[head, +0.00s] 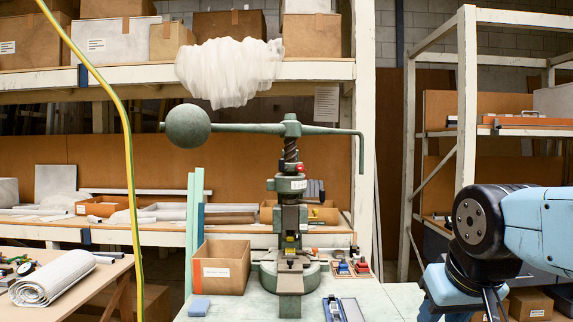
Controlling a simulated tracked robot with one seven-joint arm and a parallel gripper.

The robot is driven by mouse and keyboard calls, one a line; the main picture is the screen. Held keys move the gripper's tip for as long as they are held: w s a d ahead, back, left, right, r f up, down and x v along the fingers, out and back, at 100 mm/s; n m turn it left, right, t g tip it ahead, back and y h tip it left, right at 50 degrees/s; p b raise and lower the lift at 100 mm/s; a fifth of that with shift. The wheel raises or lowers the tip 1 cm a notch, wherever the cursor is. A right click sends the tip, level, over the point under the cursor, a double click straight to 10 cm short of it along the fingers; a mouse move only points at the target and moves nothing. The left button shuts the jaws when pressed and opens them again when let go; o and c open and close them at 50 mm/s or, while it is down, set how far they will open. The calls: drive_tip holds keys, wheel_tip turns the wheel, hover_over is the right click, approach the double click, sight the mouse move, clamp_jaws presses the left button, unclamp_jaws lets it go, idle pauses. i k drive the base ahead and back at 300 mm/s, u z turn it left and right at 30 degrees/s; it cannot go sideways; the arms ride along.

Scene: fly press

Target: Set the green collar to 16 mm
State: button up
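The green fly press (290,220) stands upright on the pale bench, with a long horizontal arm and a round ball weight (187,126) at its left end. A dark threaded screw (291,150) runs down from the arm hub into the press head. A green collar-like part (278,185) surrounds the screw's lower end, with a pale marked band and a small red piece (299,168) above it. I cannot tell for sure that this is the collar, and no reading is legible. My blue and black arm is at the right, apart from the press; my gripper's fingers are not visible.
An open cardboard box (220,268) stands left of the press. A blue block (199,307) and a tray (343,308) lie in front. Small red and blue items (350,267) sit right. A yellow-green cable (128,150) hangs at left; white sheeting (230,70) hangs above the arm.

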sight(283, 167)
drive_tip(key=i, duration=0.85)
drive_tip(key=u, duration=0.05)
